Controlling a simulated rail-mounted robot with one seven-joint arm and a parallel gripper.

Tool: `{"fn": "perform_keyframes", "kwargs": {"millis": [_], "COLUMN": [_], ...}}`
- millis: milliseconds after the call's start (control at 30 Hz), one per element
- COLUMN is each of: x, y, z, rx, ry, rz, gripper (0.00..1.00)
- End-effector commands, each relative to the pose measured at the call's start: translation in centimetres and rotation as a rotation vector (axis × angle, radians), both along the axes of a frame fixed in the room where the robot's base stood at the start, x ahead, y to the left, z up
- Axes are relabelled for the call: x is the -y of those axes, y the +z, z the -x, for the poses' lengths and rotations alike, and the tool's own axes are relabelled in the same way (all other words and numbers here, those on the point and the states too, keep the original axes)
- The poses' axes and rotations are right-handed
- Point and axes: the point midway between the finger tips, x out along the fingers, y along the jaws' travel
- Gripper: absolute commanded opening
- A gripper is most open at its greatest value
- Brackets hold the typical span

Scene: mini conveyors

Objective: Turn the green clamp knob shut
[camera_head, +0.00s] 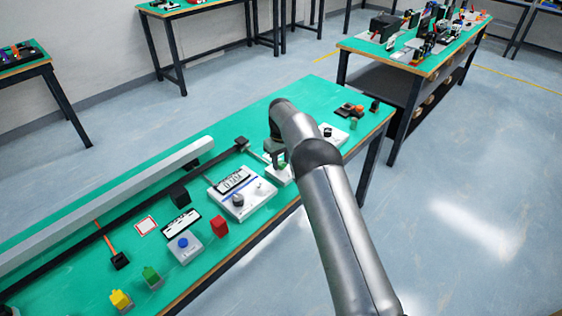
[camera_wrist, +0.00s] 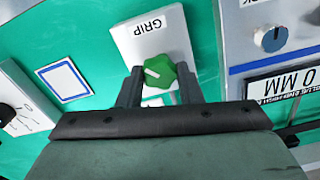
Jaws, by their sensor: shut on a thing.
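The green clamp knob (camera_wrist: 168,66) is lobed and has a white pointer mark. It sits on a white box (camera_wrist: 150,33) labelled GRIP. My gripper (camera_wrist: 160,80) has one finger on each side of the knob and is shut on it. In the head view my gripper (camera_head: 277,155) is over the white box (camera_head: 279,178) on the green table, pointing down. The knob is small there and partly hidden by my gripper and arm.
A white panel with an MM display (camera_head: 242,198) and dark knobs stands left of the clamp box. Nearer are a blue-button box (camera_head: 184,247), a red block (camera_head: 219,226), and green (camera_head: 151,276) and yellow (camera_head: 120,299) pieces. A long grey rail (camera_head: 110,200) runs along the table's back.

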Motion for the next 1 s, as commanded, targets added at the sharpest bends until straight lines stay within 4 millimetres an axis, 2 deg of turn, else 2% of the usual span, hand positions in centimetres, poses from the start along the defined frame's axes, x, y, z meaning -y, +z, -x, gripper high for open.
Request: {"fn": "perform_keyframes", "kwargs": {"millis": [267,1000], "x": [0.02,0.05], "y": [-0.14,0.07], "z": [0.0,-0.03], "rx": [0.0,0.001], "ry": [-0.197,-0.899], "rz": [0.0,-0.001], "gripper": [0.1,0.1]}}
